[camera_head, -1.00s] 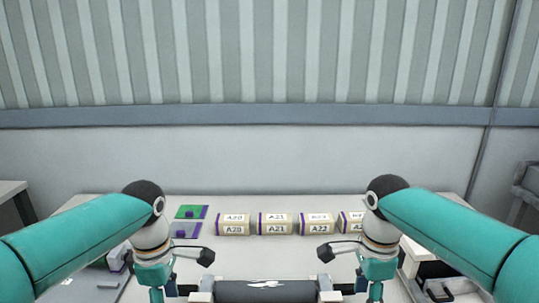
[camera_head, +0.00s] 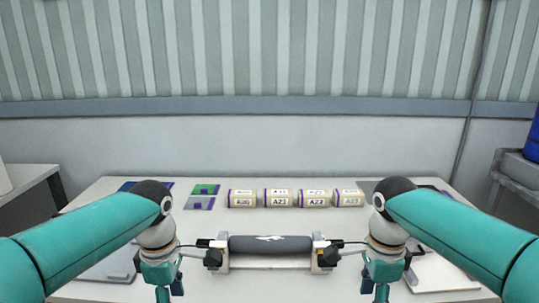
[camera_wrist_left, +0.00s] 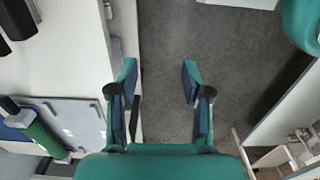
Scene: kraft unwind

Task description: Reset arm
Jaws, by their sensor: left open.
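My left gripper (camera_head: 166,286) is low in the head view, partly cut off by the bottom edge. In the left wrist view it (camera_wrist_left: 158,75) is open and empty, its fingers apart over grey floor beside the white table (camera_wrist_left: 75,70). My right gripper (camera_head: 378,286) is at the bottom right of the head view, and its fingertips are cut off. Both arms are bent, with the grippers hanging down.
A dark roll (camera_head: 270,244) sits in a holder at the table's front. Several labelled kraft rolls (camera_head: 278,198) stand in a row behind it. A side table (camera_head: 30,172) stands left, a grey stand (camera_head: 510,180) right.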

